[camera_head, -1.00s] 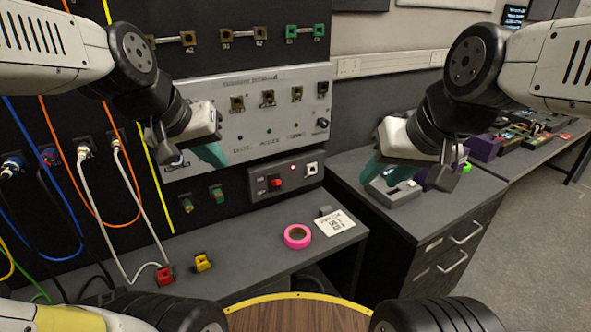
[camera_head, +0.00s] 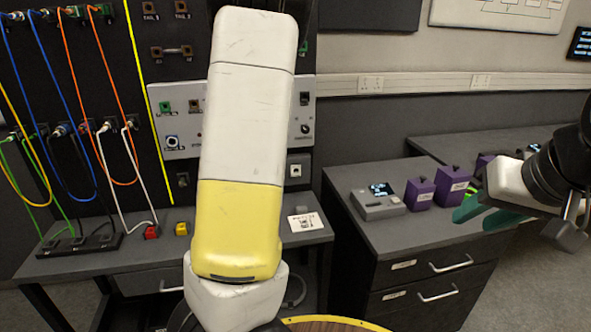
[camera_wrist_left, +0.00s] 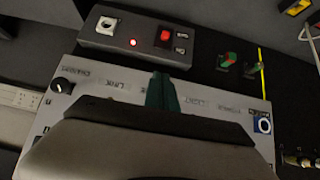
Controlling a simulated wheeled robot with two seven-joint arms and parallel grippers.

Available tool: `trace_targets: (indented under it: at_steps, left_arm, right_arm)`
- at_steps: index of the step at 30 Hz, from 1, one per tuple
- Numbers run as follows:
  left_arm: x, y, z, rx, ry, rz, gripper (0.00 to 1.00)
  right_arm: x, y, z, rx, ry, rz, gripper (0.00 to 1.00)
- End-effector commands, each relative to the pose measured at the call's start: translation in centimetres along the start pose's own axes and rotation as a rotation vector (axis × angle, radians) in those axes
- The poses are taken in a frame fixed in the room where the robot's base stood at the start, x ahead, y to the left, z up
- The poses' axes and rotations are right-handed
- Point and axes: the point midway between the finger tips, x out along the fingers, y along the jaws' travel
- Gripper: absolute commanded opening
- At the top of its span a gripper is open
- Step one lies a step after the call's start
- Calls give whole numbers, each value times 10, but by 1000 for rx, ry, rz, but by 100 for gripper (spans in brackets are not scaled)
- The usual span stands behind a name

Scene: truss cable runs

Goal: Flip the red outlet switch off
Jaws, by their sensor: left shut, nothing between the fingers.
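The red outlet switch (camera_wrist_left: 165,36) is on a dark box on the panel in the left wrist view. A red light (camera_wrist_left: 133,42) glows beside it, and a white socket (camera_wrist_left: 107,25) is at the box's end. In the head view my left arm hides the switch; the socket (camera_head: 295,170) shows just right of the arm. My left gripper (camera_wrist_left: 162,92) is shut and empty, its teal fingers pointing toward the box, apart from the switch in the picture. My right gripper (camera_head: 480,211) is open and empty, over the right-hand bench.
A grey meter (camera_head: 378,205) and purple boxes (camera_head: 420,193) stand on the right bench near my right gripper. A red block (camera_head: 151,232), a yellow block (camera_head: 182,229) and a white card (camera_head: 306,222) lie on the left bench. Cables hang from the panel's left.

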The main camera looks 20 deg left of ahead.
Motion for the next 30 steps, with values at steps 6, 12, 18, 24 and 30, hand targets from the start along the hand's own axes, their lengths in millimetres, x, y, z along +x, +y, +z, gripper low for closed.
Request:
trace_targets:
  at_steps: [6,12,18,24,30]
  left_arm:
    - [4,-4,-6,7,20,-19,0]
    - [3,-3,-6,7,18,-18,0]
    - [10,-4,-6,6,18,-20,0]
    - [32,-6,-5,5,15,-21,0]
    - [63,-7,-6,7,15,-22,0]
  right_arm:
    - [0,0,0,0,0,0,36]
    - [0,0,0,0,0,0,36]
    - [0,0,0,0,0,0,36]
    - [0,0,0,0,0,0,36]
    - [0,0,0,0,0,0,36]
